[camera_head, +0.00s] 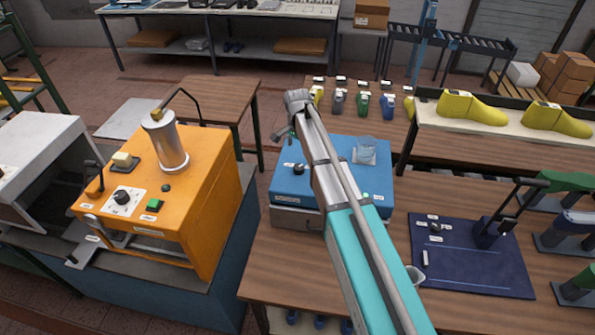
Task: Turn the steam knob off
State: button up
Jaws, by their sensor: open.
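A black knob (122,197) sits on a white dial plate on the front of the orange machine (190,220) at left. A second small black knob (299,168) is on the blue box (290,188) in the middle. The labels are too small to read, so I cannot tell which knob is marked steam. My gripper (287,132) is at the far end of my raised arm, open and small in the view, appearing above the back of the blue box. It is apart from the orange machine's knob and holds nothing that I can see. My arm covers part of the blue box.
A metal cylinder (167,142) with a bent pipe stands on the orange machine. A green button (153,205) is beside the dial. Yellow shoe lasts (471,107) lie on a bench at right. A dark blue mat (470,272) with a lever press lies at front right.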

aim_at(298, 167)
jog(key=shift+f+b, duration=4.35)
jog(key=shift+f, duration=0.3)
jog(key=c, duration=1.2)
